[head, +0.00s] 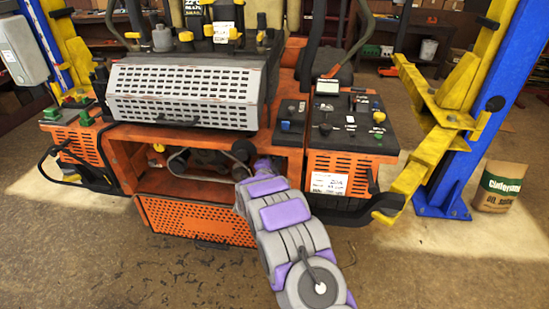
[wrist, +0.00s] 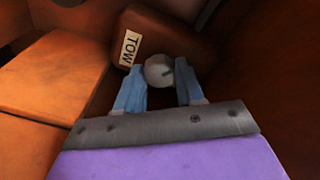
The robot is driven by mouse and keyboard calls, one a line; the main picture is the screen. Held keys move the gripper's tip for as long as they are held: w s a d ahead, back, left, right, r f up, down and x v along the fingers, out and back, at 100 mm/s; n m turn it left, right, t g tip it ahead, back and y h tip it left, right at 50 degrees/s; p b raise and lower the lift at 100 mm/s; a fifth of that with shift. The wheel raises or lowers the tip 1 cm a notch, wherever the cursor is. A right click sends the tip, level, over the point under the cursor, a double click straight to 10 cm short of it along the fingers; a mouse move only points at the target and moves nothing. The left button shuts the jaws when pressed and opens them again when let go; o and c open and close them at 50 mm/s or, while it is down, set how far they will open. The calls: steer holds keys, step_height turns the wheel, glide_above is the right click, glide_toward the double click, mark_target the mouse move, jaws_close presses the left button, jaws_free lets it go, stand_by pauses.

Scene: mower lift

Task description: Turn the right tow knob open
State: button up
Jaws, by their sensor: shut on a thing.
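In the head view, my purple and grey arm reaches into the open front bay of the orange mower (head: 185,133). There the knob and my fingertips are hidden by the arm and the mower body.
Orange panels stand close around my gripper in the wrist view. A control panel (head: 345,125) is right of my arm. A yellow and blue lift post (head: 470,110) stands at right, with a paper bag (head: 500,185) beside it.

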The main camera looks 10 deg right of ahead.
steer(key=shift+n+p, duration=0.3)
steer(key=shift+p, duration=0.25)
steer(key=shift+f+n+t+p, duration=0.2)
steer(key=shift+n+t+p, duration=0.2)
steer(key=shift+n+p, duration=2.45)
steer(key=o, duration=1)
steer(key=shift+s, duration=0.1)
steer(key=p+v, duration=0.2)
steer(key=v, duration=1.5)
steer(key=shift+s+a+f+p, duration=0.1)
steer(key=shift+a+p, duration=0.05)
steer(key=shift+p, duration=0.15)
